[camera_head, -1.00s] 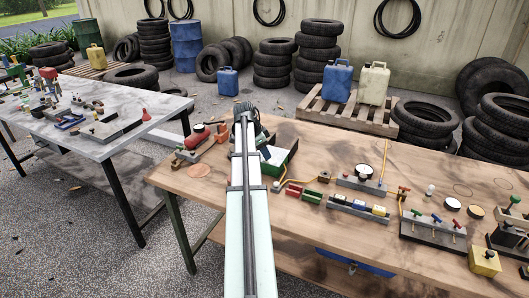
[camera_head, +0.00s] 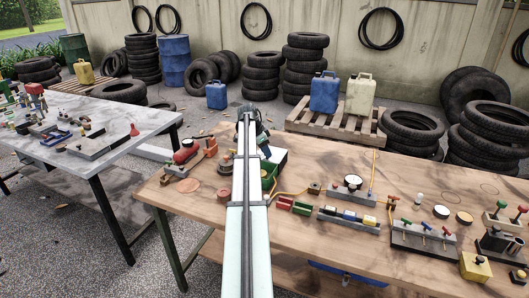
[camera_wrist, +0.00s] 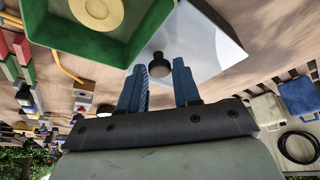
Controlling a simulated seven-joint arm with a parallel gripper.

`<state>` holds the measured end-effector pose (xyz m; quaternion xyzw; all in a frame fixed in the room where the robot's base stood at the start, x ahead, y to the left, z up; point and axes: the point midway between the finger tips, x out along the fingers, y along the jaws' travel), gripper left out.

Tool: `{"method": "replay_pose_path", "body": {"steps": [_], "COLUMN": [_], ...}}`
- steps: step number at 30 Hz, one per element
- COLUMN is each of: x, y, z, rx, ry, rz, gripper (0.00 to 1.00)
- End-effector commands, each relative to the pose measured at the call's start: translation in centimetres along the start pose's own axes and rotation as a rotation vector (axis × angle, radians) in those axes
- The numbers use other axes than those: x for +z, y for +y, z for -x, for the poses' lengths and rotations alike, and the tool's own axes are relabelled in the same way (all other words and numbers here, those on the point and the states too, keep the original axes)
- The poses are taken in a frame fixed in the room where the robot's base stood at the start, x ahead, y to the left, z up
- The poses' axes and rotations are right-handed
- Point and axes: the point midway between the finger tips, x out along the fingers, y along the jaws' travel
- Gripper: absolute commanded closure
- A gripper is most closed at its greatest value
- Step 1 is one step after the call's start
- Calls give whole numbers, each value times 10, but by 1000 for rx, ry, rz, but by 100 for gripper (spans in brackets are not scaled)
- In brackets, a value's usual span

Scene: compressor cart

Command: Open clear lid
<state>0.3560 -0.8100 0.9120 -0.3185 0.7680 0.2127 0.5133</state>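The clear lid (camera_wrist: 210,45) is a see-through sheet with a round black knob (camera_wrist: 160,67), beside the inside of a green box (camera_wrist: 95,48) in the wrist view. A yellow disc (camera_wrist: 98,12) lies in the box and shows uncovered. My gripper (camera_wrist: 160,68) has its two blue fingers apart, one on each side of the knob. The knob about fills the gap at the fingertips; whether they press on it cannot be seen. The lid's exact tilt is unclear.
On the wooden table (camera_head: 320,255), a red item (camera_head: 186,155) stands left of my arm. Red and green blocks (camera_head: 293,206), a gauge (camera_head: 353,181) and a valve block (camera_head: 425,240) lie to the right. A yellow cord runs close to the box. The table's front middle is clear.

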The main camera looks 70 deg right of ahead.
Motion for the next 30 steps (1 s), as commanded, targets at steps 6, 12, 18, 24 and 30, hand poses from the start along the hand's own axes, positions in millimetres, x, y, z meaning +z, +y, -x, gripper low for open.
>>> {"method": "replay_pose_path", "body": {"steps": [6,12,18,24,30], "x": [0,0,0,0,0], "y": [0,0,0,0,0], "z": [0,0,12,45,84], "rx": [0,0,-2,-2,-1], "ry": [0,0,1,1,1], "rz": [0,0,0,-1,0], "gripper": [48,48,48,48,48]}}
